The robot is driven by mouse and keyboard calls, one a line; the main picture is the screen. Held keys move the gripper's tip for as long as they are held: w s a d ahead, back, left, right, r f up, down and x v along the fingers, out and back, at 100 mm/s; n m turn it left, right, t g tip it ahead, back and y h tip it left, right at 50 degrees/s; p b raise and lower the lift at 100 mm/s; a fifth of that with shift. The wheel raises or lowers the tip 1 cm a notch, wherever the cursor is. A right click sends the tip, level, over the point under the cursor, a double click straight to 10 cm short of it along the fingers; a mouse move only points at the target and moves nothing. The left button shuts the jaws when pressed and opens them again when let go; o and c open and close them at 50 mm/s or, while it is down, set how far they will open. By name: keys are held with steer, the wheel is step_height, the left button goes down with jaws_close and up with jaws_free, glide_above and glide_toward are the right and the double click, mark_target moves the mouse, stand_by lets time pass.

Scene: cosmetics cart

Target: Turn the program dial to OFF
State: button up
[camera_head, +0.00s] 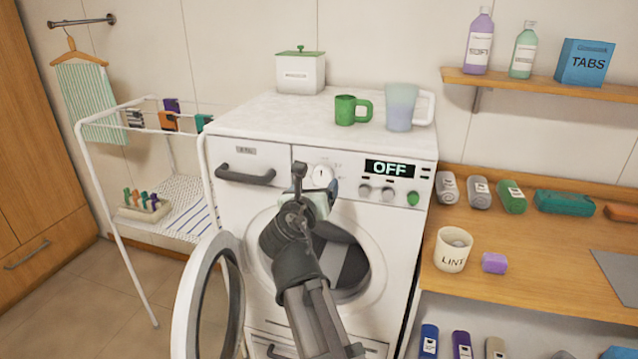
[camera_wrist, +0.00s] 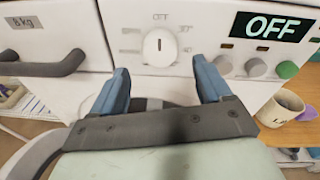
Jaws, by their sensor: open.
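The program dial (camera_head: 320,175) is a white round knob on the washing machine's front panel. In the wrist view the dial (camera_wrist: 160,47) has its dark pointer mark upright, towards the OFF label (camera_wrist: 160,16) above it. The display (camera_head: 390,169) reads OFF, and it also shows in the wrist view (camera_wrist: 272,27). My gripper (camera_wrist: 162,78) is open and empty, with its two blue fingers apart, below and in front of the dial. They do not appear to touch it. In the head view my arm covers part of the panel beside the dial.
The round door (camera_head: 210,300) stands open at the left. Left of the dial is a drawer handle (camera_head: 245,175); right of it are small knobs and a green button (camera_head: 413,198). A green mug (camera_head: 352,109) and a jug (camera_head: 401,106) stand on top.

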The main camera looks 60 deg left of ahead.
steer(key=v, duration=0.8)
steer(key=shift+s+d, duration=0.25)
